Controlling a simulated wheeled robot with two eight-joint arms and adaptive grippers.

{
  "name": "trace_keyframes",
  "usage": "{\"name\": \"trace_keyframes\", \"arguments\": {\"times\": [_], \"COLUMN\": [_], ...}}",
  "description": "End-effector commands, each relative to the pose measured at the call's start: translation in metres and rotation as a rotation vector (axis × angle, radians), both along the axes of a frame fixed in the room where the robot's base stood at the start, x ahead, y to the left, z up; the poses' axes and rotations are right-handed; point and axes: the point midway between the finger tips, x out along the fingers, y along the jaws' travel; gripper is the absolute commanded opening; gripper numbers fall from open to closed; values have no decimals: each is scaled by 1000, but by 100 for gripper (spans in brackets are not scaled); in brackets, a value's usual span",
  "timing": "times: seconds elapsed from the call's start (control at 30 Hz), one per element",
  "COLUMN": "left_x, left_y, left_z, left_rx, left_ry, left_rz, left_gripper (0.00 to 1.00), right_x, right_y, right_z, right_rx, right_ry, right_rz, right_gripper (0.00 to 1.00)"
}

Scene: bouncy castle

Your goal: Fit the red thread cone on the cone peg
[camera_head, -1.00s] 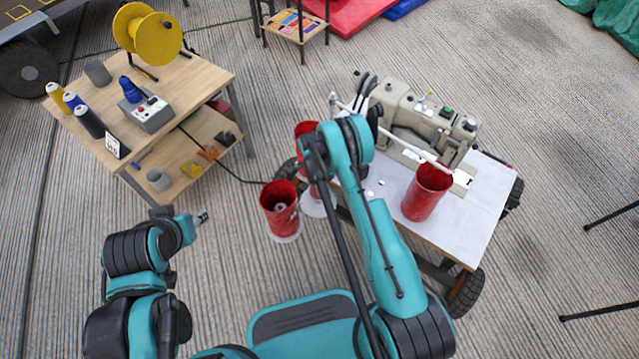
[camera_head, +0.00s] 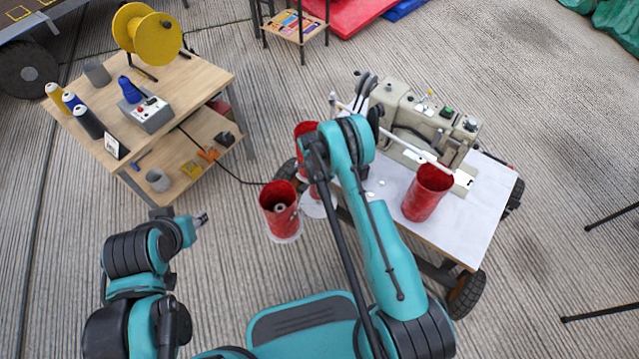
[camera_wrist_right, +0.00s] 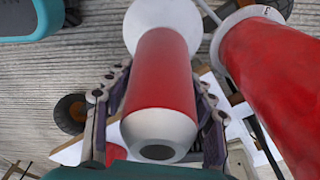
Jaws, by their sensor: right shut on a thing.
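The red thread cone (camera_wrist_right: 162,75) is between the fingers of my right gripper (camera_wrist_right: 160,78) in the right wrist view, its pale, holed end toward the camera. A white disc (camera_wrist_right: 160,18) shows at its far end; I cannot tell whether they touch. In the head view my arm hides most of this area; a red part (camera_head: 315,190) shows above a white disc. The cone peg cannot be made out for certain. A red open-topped cylinder (camera_head: 279,200) with a small grey tip inside stands left of it on another white disc. My left gripper (camera_head: 203,219) is away from everything, fingers unclear.
A white-topped sewing cart (camera_head: 455,225) carries a sewing machine (camera_head: 420,125) and another red cylinder (camera_head: 428,192). A wooden table (camera_head: 190,85) at the left holds spools and a control box (camera_head: 148,113). A cable crosses the floor. Floor around my left gripper is clear.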

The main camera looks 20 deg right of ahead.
Motion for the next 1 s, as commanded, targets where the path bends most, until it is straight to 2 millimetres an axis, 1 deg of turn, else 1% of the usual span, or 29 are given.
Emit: {"name": "trace_keyframes", "arguments": {"times": [0.7,1.0], "left_x": [0,0], "left_y": [0,0], "left_z": [-8,-8], "left_rx": [0,0], "left_ry": [0,0], "left_rz": [0,0], "left_gripper": [40,40], "right_x": [0,0], "right_y": [0,0], "right_z": [-15,-15], "right_rx": [0,0], "right_ry": [0,0], "right_rz": [0,0], "right_gripper": [17,17]}}
